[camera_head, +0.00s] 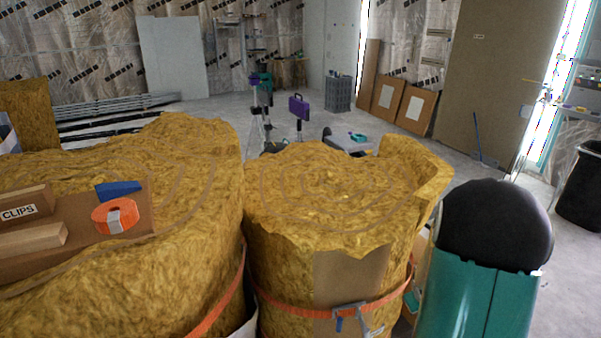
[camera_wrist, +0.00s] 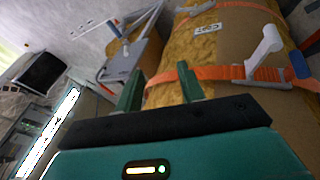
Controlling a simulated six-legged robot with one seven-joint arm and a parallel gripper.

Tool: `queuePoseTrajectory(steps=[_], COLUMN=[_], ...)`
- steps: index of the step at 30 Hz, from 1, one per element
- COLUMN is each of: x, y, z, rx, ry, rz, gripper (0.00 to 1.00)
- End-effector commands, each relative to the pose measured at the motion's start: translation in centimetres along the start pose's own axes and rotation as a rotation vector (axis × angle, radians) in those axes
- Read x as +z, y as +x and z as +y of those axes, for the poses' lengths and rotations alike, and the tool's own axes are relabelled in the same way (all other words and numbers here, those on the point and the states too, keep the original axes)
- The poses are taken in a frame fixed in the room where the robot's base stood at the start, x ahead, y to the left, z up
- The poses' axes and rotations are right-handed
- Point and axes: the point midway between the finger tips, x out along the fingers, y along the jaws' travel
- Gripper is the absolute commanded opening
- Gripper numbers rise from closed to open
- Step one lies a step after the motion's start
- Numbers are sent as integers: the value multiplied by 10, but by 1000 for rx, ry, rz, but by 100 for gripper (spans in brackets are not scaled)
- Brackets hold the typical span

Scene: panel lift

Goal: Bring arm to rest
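My gripper (camera_wrist: 160,84) shows in the wrist view as two dark green fingers standing apart, with nothing held between them. In that view an insulation roll (camera_wrist: 205,45) with an orange strap (camera_wrist: 215,74) lies just beyond the fingers. Whether the fingers touch it cannot be told. In the head view a teal and black part of my arm (camera_head: 485,265) stands at the lower right, beside the strapped insulation roll (camera_head: 330,215). My gripper's fingers do not show in the head view.
A larger insulation roll (camera_head: 190,220) fills the left front. It bears a board with a box marked CLIPS (camera_head: 22,212), an orange tape roll (camera_head: 115,216) and a blue wedge (camera_head: 118,189). A black bin (camera_head: 580,185) stands at the right.

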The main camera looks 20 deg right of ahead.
Motion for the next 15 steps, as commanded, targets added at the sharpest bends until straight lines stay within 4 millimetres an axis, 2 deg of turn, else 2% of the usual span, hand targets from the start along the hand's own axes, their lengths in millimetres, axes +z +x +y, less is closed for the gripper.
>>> queuePoseTrajectory(steps=[1, 6, 11, 15], x=[-17, -50, -65, -66], y=[-25, -98, -166, -223], z=[-8, -41, -79, -115], rx=[8, 8, -19, -63], ry=[0, 21, 38, 49], rz=[17, 50, 86, 117], gripper=[39, 39, 39, 39])
